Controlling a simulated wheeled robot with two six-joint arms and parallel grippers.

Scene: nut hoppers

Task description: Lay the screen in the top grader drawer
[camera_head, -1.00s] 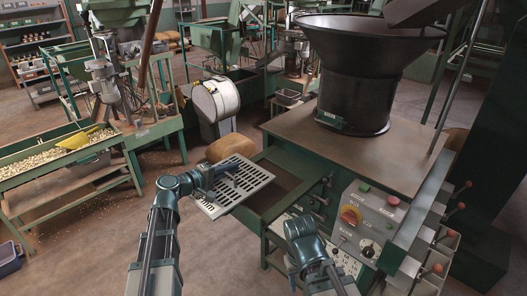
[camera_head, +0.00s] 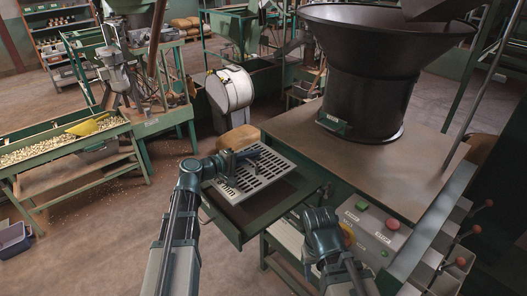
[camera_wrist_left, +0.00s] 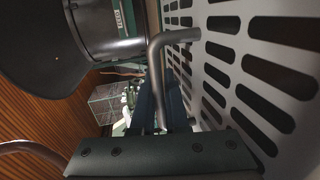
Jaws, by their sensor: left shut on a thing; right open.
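The screen (camera_head: 262,180) is a flat pale metal plate with rows of slots. It fills the right side of the left wrist view (camera_wrist_left: 245,80). My left gripper (camera_head: 232,166) is shut on the screen's bent rod handle (camera_wrist_left: 172,40). The top grader drawer (camera_head: 268,214) is a green, dark-bottomed tray pulled out of the machine. The screen is over its far part, and the near part of the drawer shows bare. I cannot tell whether the screen touches the drawer. My right gripper (camera_head: 318,218) is open and empty in front of the machine, right of the drawer.
A large black hopper (camera_head: 368,80) stands on the machine's brown top (camera_head: 400,165). The control panel (camera_head: 370,232) is just right of my right gripper. A white round drum (camera_head: 230,88) and a brown sack (camera_head: 238,140) are behind the drawer. Open floor lies to the left.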

